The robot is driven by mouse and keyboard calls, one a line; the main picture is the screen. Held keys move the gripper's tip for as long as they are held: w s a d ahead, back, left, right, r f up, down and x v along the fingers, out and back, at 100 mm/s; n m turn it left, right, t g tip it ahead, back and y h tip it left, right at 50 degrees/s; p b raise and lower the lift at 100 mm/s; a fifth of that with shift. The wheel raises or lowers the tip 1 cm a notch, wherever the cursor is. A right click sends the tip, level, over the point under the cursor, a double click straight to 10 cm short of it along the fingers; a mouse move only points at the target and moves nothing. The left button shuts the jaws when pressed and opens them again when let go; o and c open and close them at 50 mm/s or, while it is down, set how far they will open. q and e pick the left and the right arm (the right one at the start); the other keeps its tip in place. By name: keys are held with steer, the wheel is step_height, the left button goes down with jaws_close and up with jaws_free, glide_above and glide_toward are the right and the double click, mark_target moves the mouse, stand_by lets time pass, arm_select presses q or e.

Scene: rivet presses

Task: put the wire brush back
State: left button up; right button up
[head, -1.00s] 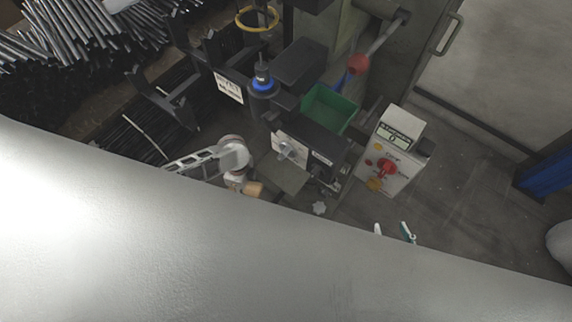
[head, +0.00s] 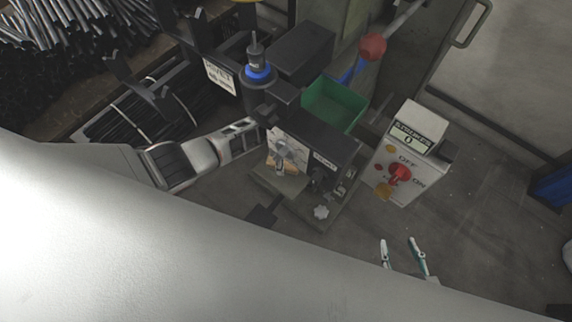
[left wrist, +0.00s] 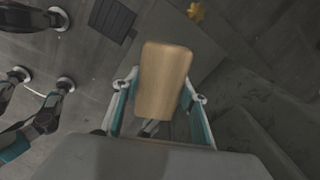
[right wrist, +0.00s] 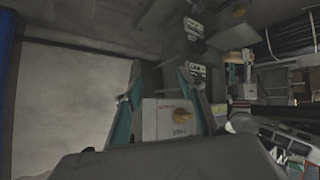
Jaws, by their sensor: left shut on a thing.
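The wire brush shows as a tan wooden block (left wrist: 165,80) in the left wrist view. My left gripper (left wrist: 160,97) is shut on it, with a teal-and-white finger along each side. The bristles are not visible. In the head view my left arm reaches in from the left to the front of the rivet press (head: 318,150), and its fingers are not clearly visible there. My right gripper (head: 404,254) is open and empty, low in the head view, in front of the control box. In the right wrist view its fingers (right wrist: 160,90) stand apart.
The control box (head: 402,165) with a red knob stands right of the press. A green bin (head: 333,104) sits behind the press. A red-ball lever (head: 372,47) rises behind that. Dark rods (head: 140,120) lie at left. A flat black piece (head: 265,214) lies below the press.

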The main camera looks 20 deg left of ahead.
mark_target(285, 166)
arm_select(q)
steer(key=shift+f, duration=0.25)
steer(key=f+b, duration=0.1)
steer(key=f, duration=0.2)
steer(key=f+b, duration=0.1)
steer(key=shift+s+f+b, duration=0.25)
steer(key=shift+b, duration=0.05)
steer(key=shift+w+d+f, duration=0.1)
steer(key=shift+w+f, duration=0.05)
steer(key=shift+w, duration=0.15)
steer(key=shift+w+r, duration=0.25)
steer(key=shift+r, duration=0.15)
steer(key=shift+c, duration=0.4)
steer(key=shift+f, duration=0.3)
steer(key=o, duration=1.1)
steer(key=shift+c, duration=0.2)
steer(key=shift+r, duration=0.1)
arm_select(e)
steer(key=shift+w+a, duration=0.25)
steer(key=shift+a, duration=0.3)
steer(key=shift+f, duration=0.1)
